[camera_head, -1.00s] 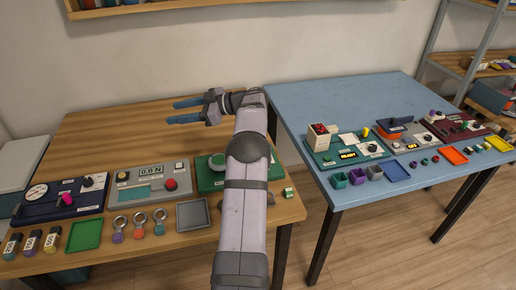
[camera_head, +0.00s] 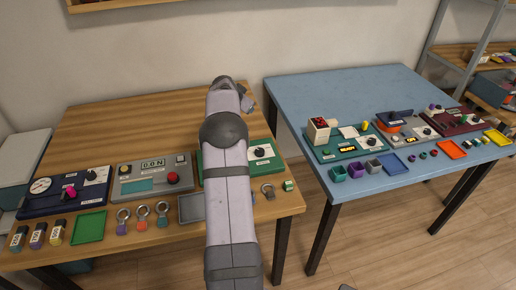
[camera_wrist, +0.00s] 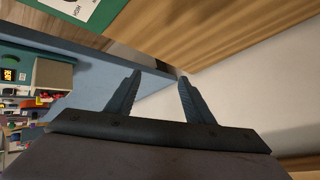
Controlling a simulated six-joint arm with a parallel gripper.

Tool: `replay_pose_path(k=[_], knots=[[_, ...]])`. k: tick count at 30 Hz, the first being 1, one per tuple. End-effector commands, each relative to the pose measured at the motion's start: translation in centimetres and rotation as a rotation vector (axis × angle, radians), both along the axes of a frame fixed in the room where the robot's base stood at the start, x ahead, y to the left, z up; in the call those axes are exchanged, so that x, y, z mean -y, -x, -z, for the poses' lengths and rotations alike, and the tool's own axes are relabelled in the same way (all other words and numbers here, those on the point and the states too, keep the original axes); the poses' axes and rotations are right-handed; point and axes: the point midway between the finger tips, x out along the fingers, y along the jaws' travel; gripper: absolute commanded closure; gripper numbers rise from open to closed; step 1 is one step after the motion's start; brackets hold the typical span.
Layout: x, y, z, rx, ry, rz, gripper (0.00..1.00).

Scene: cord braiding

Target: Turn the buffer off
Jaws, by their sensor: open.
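No label I can read names the buffer, so I cannot tell which machine it is. A green machine (camera_head: 262,158) on the wooden table has a white dial plate (camera_head: 260,152) with a dark knob; my arm hides its left part. A grey machine (camera_head: 405,134) on the blue table has an orange round part under a dark blue piece, a lit display and a knob. My gripper (camera_wrist: 160,76) is open and empty in the wrist view, with the green machine's corner at the top left.
A navy gauge machine (camera_head: 60,191) and a grey machine with a red knob (camera_head: 172,178) stand left on the wooden table. A teal machine (camera_head: 346,152) and a dark red machine (camera_head: 455,122) flank the grey one. Trays and small parts line the front edges. The wooden table's back is clear.

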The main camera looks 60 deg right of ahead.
Motion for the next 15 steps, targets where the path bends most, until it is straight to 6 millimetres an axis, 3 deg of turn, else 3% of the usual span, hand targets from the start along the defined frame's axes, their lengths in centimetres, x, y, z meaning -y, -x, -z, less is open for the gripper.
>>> replay_pose_path(k=[3,6,10,15], knots=[[-2.9,3.3,3.3,-0.076,-0.181,0.118,0.52],[-5.3,5.5,4.9,-0.139,-0.296,0.186,0.52],[-7.3,7.7,5.9,-0.213,-0.381,0.237,0.52],[-8.4,9.0,6.2,-0.26,-0.423,0.263,0.52]])
